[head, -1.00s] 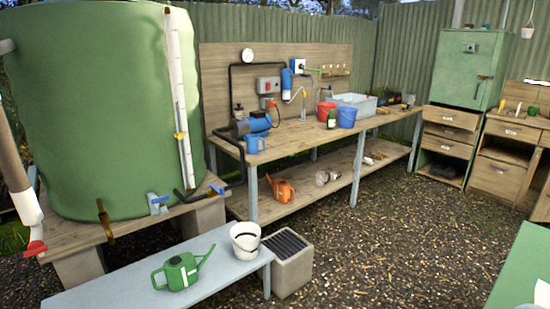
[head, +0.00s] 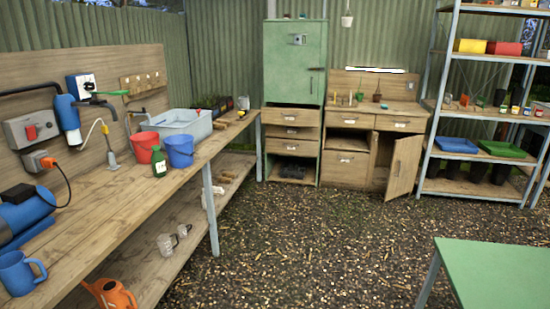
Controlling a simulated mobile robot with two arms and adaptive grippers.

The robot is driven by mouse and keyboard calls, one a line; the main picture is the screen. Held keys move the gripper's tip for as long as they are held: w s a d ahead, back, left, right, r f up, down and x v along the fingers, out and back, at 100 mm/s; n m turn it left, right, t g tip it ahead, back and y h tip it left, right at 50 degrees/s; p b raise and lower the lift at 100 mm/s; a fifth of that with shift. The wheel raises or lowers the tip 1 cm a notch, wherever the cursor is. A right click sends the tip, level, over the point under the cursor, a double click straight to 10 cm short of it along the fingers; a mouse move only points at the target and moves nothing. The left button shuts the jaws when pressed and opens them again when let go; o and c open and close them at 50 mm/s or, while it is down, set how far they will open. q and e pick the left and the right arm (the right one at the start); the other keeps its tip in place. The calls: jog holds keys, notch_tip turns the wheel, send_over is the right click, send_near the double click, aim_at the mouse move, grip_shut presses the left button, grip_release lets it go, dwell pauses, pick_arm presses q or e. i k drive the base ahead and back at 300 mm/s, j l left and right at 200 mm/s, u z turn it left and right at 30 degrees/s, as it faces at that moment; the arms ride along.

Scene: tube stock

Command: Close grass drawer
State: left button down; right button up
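A tall green cabinet (head: 296,60) stands against the back fence, with a column of wooden drawers below its door. The upper drawers (head: 293,132) look shut or nearly so. The bottom compartment (head: 293,180) shows a dark inside with items in it; I cannot tell whether it is a pulled-out drawer. A wooden bench unit (head: 385,105) to its right has a left drawer (head: 349,119) and a right drawer (head: 401,124). The left drawer has a dark gap below it. The drawer labels are too small to read. Neither gripper is in view.
A long workbench (head: 120,215) runs along the left, with a red bucket (head: 145,146) and a blue bucket (head: 180,151). A cupboard door (head: 404,167) stands open. Shelving (head: 475,187) is at the right, a green table (head: 495,275) front right. The gravel between is clear.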

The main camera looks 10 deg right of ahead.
aim_at(274, 113)
jog(key=i+l+z, duration=0.35)
jog(key=i, duration=0.65)
jog(key=i+j+z, duration=0.1)
jog(key=i+z, duration=0.2)
jog(key=i, duration=0.65)
jog(key=i+j, duration=0.1)
jog(key=i, duration=2)
